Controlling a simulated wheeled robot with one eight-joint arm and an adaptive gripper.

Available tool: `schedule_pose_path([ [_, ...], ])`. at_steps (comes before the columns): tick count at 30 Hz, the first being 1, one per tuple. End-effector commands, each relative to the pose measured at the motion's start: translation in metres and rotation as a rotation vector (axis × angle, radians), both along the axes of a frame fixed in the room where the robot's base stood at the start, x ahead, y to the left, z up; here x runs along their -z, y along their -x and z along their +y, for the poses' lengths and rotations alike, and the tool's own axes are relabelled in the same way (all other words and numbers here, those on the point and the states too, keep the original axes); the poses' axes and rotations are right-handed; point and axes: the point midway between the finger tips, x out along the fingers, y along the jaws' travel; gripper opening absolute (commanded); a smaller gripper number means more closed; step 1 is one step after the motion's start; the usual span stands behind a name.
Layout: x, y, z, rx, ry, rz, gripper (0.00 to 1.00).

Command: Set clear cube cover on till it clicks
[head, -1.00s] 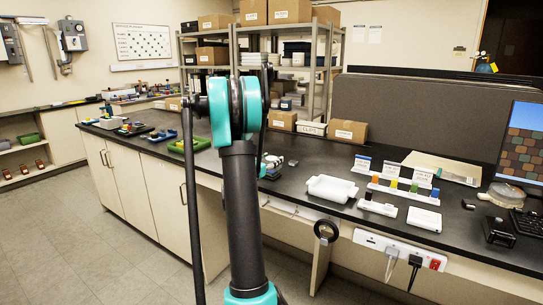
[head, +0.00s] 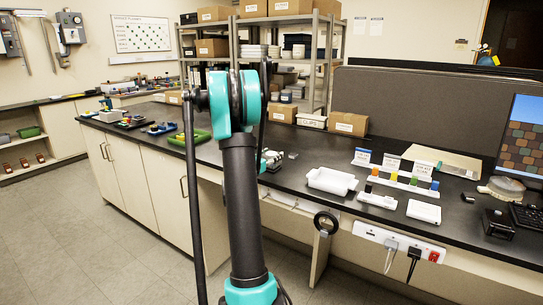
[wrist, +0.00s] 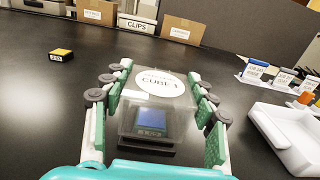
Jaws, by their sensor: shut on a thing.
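In the wrist view my gripper (wrist: 158,82) is shut on the clear cube cover (wrist: 177,75), with one finger on each side of it. The cover is a see-through box with a white oval label that reads "CUBE 1". A small dark device with a blue screen (wrist: 153,118) shows through or beneath the cover. I cannot tell whether the cover touches it or is above it. In the head view my arm hides most of the gripper; a small part (head: 271,160) shows at the arm's right, over the bench.
A white tray (head: 331,181) stands on the black bench to the right; it also shows in the wrist view (wrist: 290,135). A small yellow-and-black block (wrist: 61,55) lies at left. Boxes (wrist: 97,11) stand behind. Label stands (head: 392,162) and a white lid-like slab (head: 424,211) are further right.

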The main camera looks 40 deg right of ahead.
Motion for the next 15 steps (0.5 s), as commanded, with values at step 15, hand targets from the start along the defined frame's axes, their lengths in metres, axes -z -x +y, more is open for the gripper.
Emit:
schedule_pose_path([
  [15,0.0068,-0.0005,-0.0002,0.000,0.000,0.000,0.06],
])
